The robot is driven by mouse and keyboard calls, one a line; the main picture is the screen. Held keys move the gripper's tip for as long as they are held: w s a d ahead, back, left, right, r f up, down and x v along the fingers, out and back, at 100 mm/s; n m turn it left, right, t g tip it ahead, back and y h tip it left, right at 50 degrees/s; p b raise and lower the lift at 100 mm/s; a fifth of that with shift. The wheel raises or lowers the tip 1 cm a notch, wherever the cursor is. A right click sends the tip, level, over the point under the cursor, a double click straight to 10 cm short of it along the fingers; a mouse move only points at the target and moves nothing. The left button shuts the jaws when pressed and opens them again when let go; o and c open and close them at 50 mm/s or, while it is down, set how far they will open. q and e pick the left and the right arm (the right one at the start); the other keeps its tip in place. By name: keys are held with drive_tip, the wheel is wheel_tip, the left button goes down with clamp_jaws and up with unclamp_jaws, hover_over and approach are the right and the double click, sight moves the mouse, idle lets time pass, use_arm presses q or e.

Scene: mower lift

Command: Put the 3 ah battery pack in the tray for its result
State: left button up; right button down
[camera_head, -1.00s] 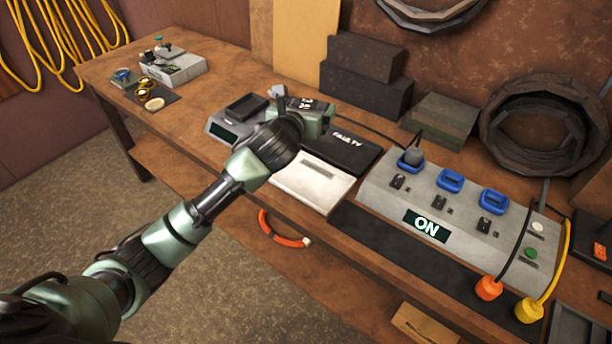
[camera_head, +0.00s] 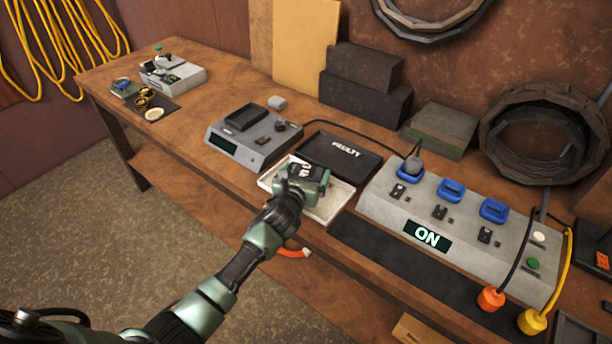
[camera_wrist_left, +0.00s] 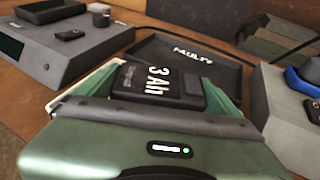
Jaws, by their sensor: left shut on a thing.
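My left gripper (camera_head: 307,182) is shut on the dark 3 Ah battery pack (camera_wrist_left: 158,84), whose white "3 Ah" label faces the wrist camera. In the head view the gripper is over the white tray (camera_head: 334,205), and the pack is mostly hidden by it. I cannot tell whether the pack touches the tray floor. The black tray marked FAULTY (camera_head: 340,155) lies just behind the white one; it also shows in the left wrist view (camera_wrist_left: 190,52). The grey tester (camera_head: 250,150) with a dark display and an empty-looking cradle stands to the left. My right gripper is not in view.
A grey power panel (camera_head: 455,225) reading ON, with blue sockets and plugs, stands right of the trays. Dark blocks (camera_head: 365,85) stand at the back.

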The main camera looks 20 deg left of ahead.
use_arm(q)
drive_tip(key=shift+w+f, duration=0.1)
drive_tip(key=shift+f, duration=0.15)
drive_tip(key=shift+f, duration=0.1)
drive_tip(key=o, duration=1.6)
drive_tip(key=shift+f, duration=0.15)
drive_tip(key=shift+o, duration=0.2)
drive_tip(key=shift+r, duration=0.25)
drive_tip(key=v, duration=1.2)
